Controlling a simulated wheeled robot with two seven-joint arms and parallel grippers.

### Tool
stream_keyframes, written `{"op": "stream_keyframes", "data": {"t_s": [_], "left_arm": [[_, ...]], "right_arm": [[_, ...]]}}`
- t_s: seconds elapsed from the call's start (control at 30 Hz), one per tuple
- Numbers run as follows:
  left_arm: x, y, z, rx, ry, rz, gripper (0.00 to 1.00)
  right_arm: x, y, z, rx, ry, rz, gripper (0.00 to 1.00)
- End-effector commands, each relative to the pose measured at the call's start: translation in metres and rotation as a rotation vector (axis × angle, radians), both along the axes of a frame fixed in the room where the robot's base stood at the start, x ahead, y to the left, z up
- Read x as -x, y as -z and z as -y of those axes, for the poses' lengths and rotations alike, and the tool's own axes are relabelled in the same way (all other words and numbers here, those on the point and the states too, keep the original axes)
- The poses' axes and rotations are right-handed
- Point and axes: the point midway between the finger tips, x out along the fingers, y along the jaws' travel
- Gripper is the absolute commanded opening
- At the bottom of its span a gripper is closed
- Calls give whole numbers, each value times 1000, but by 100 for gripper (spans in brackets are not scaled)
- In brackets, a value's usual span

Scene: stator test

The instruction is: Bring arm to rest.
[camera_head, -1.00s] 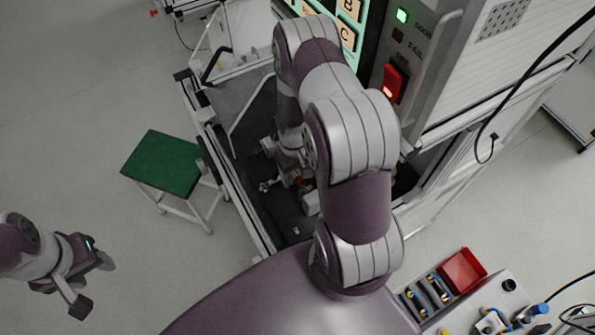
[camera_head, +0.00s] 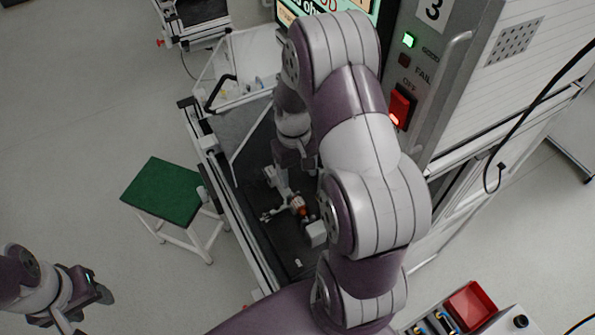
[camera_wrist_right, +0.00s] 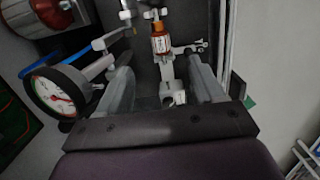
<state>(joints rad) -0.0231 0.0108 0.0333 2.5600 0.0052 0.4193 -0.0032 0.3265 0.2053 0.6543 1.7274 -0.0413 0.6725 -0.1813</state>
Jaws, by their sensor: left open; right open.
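My right arm (camera_head: 365,145) fills the middle of the head view, bent over the dark bench of the test station. Its gripper is mostly hidden there behind the arm. In the right wrist view my right gripper (camera_wrist_right: 160,75) is open, with nothing between its fingers. Beyond the fingers a small orange-brown part (camera_wrist_right: 160,43) sits in a metal fixture; it also shows in the head view (camera_head: 299,205). I cannot tell whether the fingers touch the fixture. My left gripper (camera_head: 90,309) is open and empty at the lower left, above the floor.
A round dial gauge (camera_wrist_right: 54,94) stands close left of the right gripper. The test cabinet (camera_head: 465,90) with a lit green lamp (camera_head: 408,41) rises right of my arm. A green stool (camera_head: 165,190) stands left of the bench. A red tray (camera_head: 471,305) is at lower right.

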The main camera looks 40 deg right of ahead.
Motion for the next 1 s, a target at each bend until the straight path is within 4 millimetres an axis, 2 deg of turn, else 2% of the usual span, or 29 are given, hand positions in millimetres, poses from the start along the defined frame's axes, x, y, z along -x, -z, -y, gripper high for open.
{"op": "stream_keyframes", "data": {"t_s": [0.6,0.67,0.77,0.9,1.0], "left_arm": [[0,0,0,0,0,0,50],[0,0,0,0,0,0,50],[0,7,0,0,0,0,50],[0,29,0,0,0,0,50],[0,42,0,0,0,0,50]], "right_arm": [[-2,-3,0,3,12,8,67],[6,1,-3,4,42,8,67],[23,-4,-19,9,76,32,67],[50,-17,-65,19,31,128,67],[69,-24,-93,15,-43,188,67]]}}
